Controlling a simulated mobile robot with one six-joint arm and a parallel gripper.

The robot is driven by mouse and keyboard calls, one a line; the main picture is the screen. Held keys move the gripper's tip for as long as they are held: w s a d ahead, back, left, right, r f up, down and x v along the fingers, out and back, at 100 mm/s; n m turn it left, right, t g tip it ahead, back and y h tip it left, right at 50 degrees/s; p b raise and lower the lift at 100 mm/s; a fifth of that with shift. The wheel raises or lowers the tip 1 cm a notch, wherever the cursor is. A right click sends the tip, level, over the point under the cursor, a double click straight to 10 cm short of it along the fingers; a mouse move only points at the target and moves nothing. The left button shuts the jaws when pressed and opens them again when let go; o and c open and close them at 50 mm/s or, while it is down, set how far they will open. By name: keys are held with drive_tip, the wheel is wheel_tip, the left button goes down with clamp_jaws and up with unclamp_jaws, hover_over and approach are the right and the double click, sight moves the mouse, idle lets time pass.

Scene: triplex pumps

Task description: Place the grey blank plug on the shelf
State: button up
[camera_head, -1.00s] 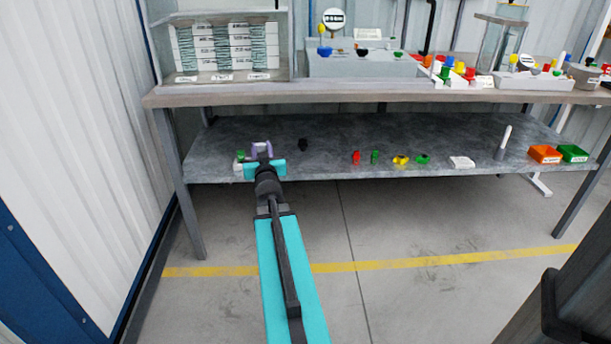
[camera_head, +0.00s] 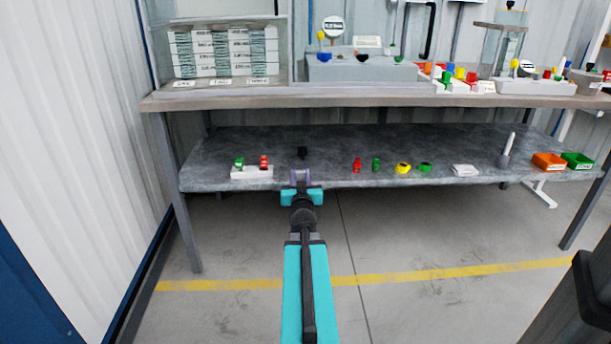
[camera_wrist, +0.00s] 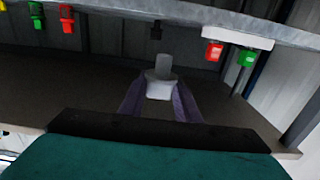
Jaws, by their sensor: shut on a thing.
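The grey blank plug (camera_wrist: 160,82) is held between the purple fingers of my gripper (camera_wrist: 160,100) in the wrist view. It has a narrow stem on a wider, paler base. In the head view my gripper (camera_head: 301,177) is at the front edge of the lower shelf (camera_head: 330,172). I cannot make out the plug in that view, nor tell whether the gripper is over the shelf or just in front of it. The wrist view shows the scene upside down, with the shelf (camera_wrist: 120,6) along the top.
A white block (camera_head: 252,172) with green and red parts stands left of my gripper. A small black part (camera_head: 302,152) is behind it. Red (camera_head: 357,165), green (camera_head: 376,164) and yellow (camera_head: 403,168) parts stand to the right. The bench top (camera_head: 340,101) overhangs the shelf.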

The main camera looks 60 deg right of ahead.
drive_tip(key=shift+w+d, duration=0.1)
drive_tip(key=shift+s+d+f+b+x, duration=0.2)
drive_tip(key=shift+s+f+b+x, duration=0.1)
drive_tip(key=shift+x, duration=2.3)
drive_tip(key=shift+s+d+f+b+x, duration=0.25)
drive_tip(key=shift+s+b+x, duration=0.1)
drive_tip(key=shift+x, duration=2.25)
drive_tip(key=shift+s+d+f+b+x, duration=0.2)
drive_tip(key=shift+s+f+b+x, duration=0.1)
drive_tip(key=shift+x, duration=2.3)
drive_tip(key=shift+f+b, duration=1.65)
drive_tip(key=shift+f, duration=0.05)
drive_tip(key=shift+f, duration=0.2)
drive_tip(key=o, duration=1)
drive_tip(key=shift+o, duration=0.2)
drive_tip(key=shift+r, duration=0.15)
